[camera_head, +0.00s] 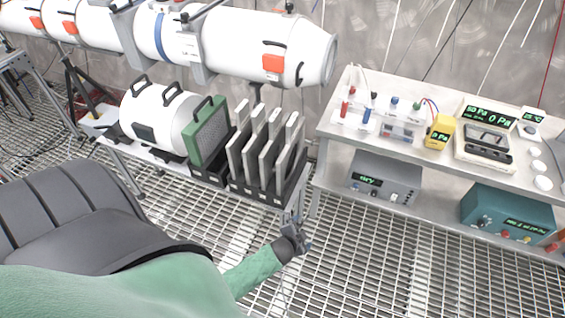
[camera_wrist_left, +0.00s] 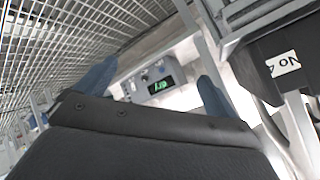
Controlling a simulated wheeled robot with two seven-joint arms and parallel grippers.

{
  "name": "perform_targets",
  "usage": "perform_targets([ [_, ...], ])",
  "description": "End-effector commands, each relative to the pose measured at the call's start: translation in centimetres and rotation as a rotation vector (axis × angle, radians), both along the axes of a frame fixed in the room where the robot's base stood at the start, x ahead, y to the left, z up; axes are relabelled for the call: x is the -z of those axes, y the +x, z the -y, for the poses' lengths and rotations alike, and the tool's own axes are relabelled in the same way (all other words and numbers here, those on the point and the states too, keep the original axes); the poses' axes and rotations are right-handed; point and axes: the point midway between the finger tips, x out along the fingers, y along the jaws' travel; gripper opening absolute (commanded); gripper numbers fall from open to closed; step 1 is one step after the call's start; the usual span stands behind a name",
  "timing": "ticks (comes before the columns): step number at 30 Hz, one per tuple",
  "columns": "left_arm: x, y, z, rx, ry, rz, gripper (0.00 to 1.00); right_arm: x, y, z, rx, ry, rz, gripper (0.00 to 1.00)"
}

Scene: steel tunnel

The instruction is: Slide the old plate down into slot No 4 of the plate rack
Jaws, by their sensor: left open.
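The plate rack (camera_head: 277,200) is a black holder with white labels, on the end of a narrow bench in the head view. Several upright grey plates (camera_head: 291,155) with raised tabs stand in it; I cannot tell which is the old plate. My left gripper (camera_head: 297,238) is open, below and just right of the rack's front end, apart from the plates. In the left wrist view its two blue-grey fingers (camera_wrist_left: 155,85) are spread with nothing between them. The black rack (camera_wrist_left: 262,75), with a partly cut-off "No" label, shows at the right there. My right gripper is out of view.
A green-framed panel (camera_head: 206,131) and a white cylinder (camera_head: 157,112) stand left of the plates. A large white pipe (camera_head: 235,45) runs behind and above. An instrument bench (camera_head: 345,125) stands at the right, with a grey display box (camera_head: 384,178) below. Grated floor (camera_head: 390,270) is open in front.

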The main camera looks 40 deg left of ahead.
Motion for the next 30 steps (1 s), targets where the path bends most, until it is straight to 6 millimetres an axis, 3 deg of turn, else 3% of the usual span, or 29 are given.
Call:
perform_targets([
  [1,3.0,-3.3,1.0,-0.061,-0.059,-0.105,0.94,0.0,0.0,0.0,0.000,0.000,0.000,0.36],
  [6,10.2,-13.8,4.5,-0.248,-0.229,-0.435,0.94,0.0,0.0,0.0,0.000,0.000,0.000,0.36],
  [9,12.6,-18.9,6.7,-0.328,-0.297,-0.588,0.94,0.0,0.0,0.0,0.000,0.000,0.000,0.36],
  [12,13.9,-22.5,8.3,-0.381,-0.342,-0.697,0.94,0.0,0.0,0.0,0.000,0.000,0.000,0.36],
  [17,14.6,-25.1,9.4,-0.418,-0.371,-0.772,0.94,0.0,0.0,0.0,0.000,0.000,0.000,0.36],
  [30,14.6,-25.1,9.4,-0.419,-0.370,-0.775,0.94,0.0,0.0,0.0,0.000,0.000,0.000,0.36],
])
